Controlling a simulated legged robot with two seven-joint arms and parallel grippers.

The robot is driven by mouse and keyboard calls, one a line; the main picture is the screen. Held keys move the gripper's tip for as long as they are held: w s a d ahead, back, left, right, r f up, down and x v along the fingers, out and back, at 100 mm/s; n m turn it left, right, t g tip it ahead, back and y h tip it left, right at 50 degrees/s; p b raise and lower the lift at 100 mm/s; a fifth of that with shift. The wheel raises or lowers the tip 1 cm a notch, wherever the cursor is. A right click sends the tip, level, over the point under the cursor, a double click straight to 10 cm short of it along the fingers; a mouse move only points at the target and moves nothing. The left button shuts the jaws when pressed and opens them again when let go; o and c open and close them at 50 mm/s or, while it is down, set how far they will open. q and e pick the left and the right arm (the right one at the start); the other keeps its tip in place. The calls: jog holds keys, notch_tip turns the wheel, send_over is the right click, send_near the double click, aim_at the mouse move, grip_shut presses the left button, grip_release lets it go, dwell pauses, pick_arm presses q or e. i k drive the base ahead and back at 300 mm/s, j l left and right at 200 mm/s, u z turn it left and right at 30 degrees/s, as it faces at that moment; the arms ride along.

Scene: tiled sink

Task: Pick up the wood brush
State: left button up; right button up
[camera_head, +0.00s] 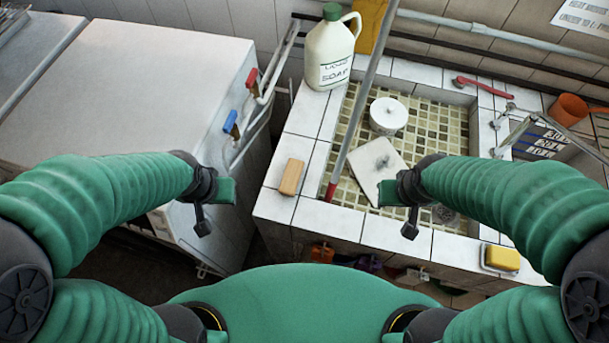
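A tan wooden block that looks like the wood brush (291,177) lies on the white tiled rim at the left side of the sink. Any bristles are hidden from this angle. My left gripper (212,207) hangs in the air to the left of the brush, apart from it, over the gap between the white appliance and the sink. My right gripper (401,206) is over the front part of the sink, well to the right of the brush. I see nothing held in either gripper, but the spacing of the fingers is unclear.
A soap jug (331,50) stands on the back left rim. A red-tipped pole (362,105) leans across the sink, right of the brush. A white can (388,116) and white slab (374,166) are in the basin. A yellow sponge (502,258) lies front right. A white appliance (140,85) stands left.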

aim_at(289, 181)
jog(key=k+l+z, duration=0.15)
jog(key=z, duration=1.85)
jog(key=u, duration=1.75)
jog(key=k+z, duration=0.1)
jog(key=z, duration=0.25)
jog(key=k+j+z, duration=0.1)
jog(key=z, duration=0.25)
